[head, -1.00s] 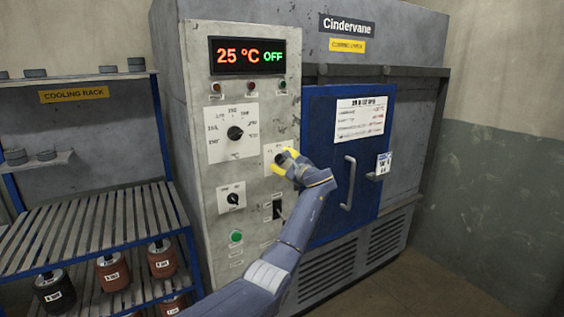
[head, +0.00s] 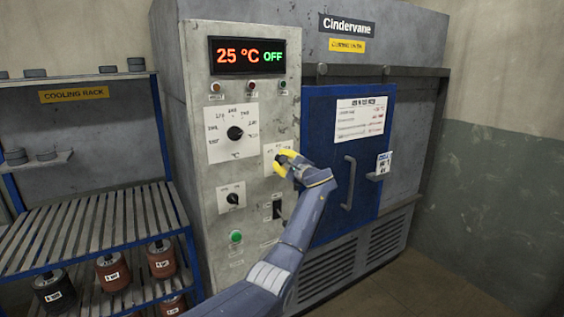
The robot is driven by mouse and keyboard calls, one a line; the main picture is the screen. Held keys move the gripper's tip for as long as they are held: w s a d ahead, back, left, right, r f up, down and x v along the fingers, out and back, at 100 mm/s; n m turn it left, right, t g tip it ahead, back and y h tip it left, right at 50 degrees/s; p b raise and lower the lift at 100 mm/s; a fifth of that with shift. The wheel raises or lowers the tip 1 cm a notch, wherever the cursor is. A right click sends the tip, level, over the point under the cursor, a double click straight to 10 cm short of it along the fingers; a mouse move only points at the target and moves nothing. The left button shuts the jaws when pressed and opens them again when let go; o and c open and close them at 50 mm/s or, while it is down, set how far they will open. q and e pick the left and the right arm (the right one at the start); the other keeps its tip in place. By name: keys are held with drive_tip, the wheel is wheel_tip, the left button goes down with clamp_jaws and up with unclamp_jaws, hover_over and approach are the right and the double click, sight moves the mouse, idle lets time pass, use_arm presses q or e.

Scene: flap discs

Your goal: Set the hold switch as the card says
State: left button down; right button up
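My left gripper (head: 284,163), with yellow fingertips, is at a small white plate (head: 271,151) with faint markings on the grey control panel. The fingers cover the knob there, so its pointer is hidden and I cannot tell how tightly they are closed. A white card (head: 361,119) with printed lines, some red, is on the blue oven door (head: 322,115); its text is too small to read. My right gripper is not in view.
The display (head: 248,55) reads 25 °C OFF. A large temperature dial (head: 235,133), a smaller dial (head: 232,198), a dark switch (head: 277,209) and a green button (head: 236,237) share the panel. A door handle (head: 348,183) sticks out right of my arm. A cooling rack (head: 90,230) stands left.

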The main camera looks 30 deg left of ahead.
use_arm(q)
drive_tip(key=n, duration=0.4)
drive_tip(key=shift+n, duration=0.3)
drive_tip(key=n, duration=0.3)
drive_tip(key=shift+n, duration=0.3)
drive_tip(key=n, duration=0.3)
drive_tip(key=shift+n, duration=2)
drive_tip(key=c, duration=0.9)
unclamp_jaws()
drive_tip(key=shift+o, duration=0.2)
drive_tip(key=v, duration=1.2)
